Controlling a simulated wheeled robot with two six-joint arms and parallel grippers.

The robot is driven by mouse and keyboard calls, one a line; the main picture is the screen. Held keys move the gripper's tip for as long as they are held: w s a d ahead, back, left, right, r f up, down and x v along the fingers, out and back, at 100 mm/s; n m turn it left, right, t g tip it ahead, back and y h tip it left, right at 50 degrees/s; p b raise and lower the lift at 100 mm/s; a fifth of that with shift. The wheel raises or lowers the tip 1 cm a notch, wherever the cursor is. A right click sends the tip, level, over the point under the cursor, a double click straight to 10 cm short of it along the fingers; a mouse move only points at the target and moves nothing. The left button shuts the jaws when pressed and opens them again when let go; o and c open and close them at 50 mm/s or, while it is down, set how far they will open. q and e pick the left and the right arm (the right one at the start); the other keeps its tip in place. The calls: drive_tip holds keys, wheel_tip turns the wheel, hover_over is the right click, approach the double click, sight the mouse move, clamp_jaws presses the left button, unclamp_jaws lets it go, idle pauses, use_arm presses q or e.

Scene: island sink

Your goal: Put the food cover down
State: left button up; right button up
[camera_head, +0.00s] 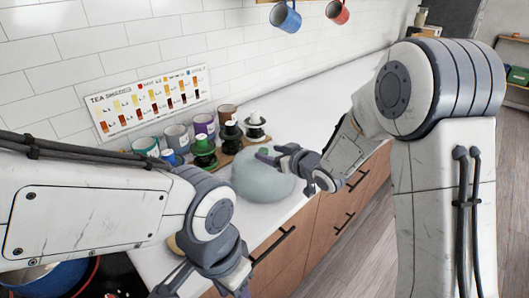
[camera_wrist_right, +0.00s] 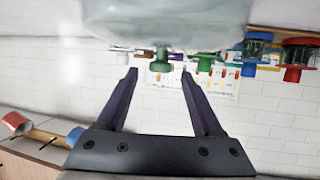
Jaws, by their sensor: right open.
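The food cover (camera_head: 258,184) is a pale, rounded dome with a green knob (camera_head: 263,151). In the head view it appears to rest on the white counter near its front edge. My right gripper (camera_head: 287,168) is at the dome's upper right side, open. In the right wrist view the dome (camera_wrist_right: 165,22) fills the top and its green knob (camera_wrist_right: 160,63) lies between the lines of the two spread fingers (camera_wrist_right: 160,75). The fingers are not closed on it. My left gripper (camera_head: 205,284) is low at the bottom edge, partly cut off; its jaws are unclear.
Several canisters (camera_head: 176,137) and a wooden tray with drippers (camera_head: 205,150) stand behind the cover, against the tiled wall. A tea chart (camera_head: 150,101) is on the wall. A blue pot (camera_head: 45,277) is at the lower left. The counter (camera_head: 310,98) beyond is clear.

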drive_tip(key=v, duration=0.8)
drive_tip(key=s+a+f+g+h, duration=0.1)
drive_tip(key=s+g, duration=0.4)
drive_tip(key=s, duration=1)
drive_tip(key=s+a+f+g+h, duration=0.1)
drive_tip(key=s+f+g+h, duration=0.2)
drive_tip(key=s, duration=1.3)
drive_tip(key=g+h, duration=0.2)
drive_tip(key=g, duration=0.1)
drive_tip(key=shift+s+f+n+g+h, duration=0.2)
drive_tip(key=shift+n+g+h, duration=0.1)
drive_tip(key=shift+h, duration=0.1)
drive_tip(key=shift+r, duration=0.2)
